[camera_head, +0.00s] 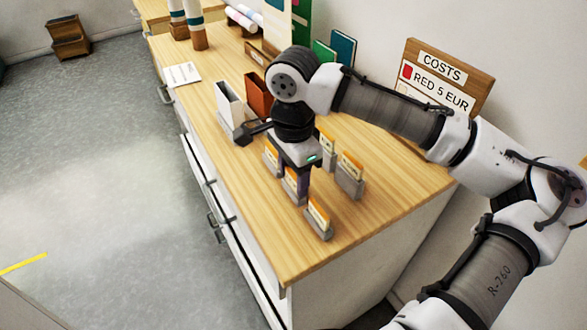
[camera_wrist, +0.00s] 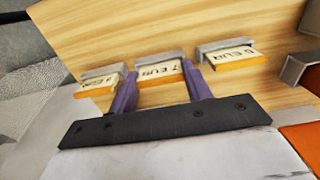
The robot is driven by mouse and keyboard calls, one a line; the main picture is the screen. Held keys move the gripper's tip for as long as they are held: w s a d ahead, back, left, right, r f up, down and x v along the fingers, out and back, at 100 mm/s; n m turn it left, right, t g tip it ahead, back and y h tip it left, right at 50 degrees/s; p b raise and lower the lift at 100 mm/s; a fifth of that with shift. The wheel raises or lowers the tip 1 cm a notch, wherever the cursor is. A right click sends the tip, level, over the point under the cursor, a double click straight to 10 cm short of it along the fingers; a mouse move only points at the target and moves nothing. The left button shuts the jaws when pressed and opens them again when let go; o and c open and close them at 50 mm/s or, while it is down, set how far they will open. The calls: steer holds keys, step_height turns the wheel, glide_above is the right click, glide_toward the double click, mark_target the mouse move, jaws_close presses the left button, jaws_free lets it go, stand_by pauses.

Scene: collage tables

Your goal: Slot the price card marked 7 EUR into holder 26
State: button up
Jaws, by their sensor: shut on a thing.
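The price card marked 7 EUR (camera_wrist: 160,71) is white with an orange edge. It stands at a small grey holder (camera_wrist: 157,54) in the middle of a row in the wrist view. My gripper (camera_wrist: 160,85) has its two purple fingers shut on this card, one at each side. In the head view my gripper (camera_head: 298,186) points down at the middle of the front row, and its card (camera_head: 290,184) is partly hidden. I cannot read any holder number, so I cannot tell which is holder 26.
Neighbouring cards stand close on both sides: one (camera_wrist: 98,84) at the left and one (camera_wrist: 231,58) at the right. Two more carded holders (camera_head: 350,183) stand behind. White and brown boxes (camera_head: 229,103) stand farther along the table (camera_head: 262,235). A costs board (camera_head: 441,75) leans at the wall.

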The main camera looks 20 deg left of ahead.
steer(key=shift+f, duration=0.2)
steer(key=o, duration=0.9)
steer(key=shift+o, duration=0.2)
steer(key=shift+f+b, duration=0.15)
steer(key=shift+b, duration=0.5)
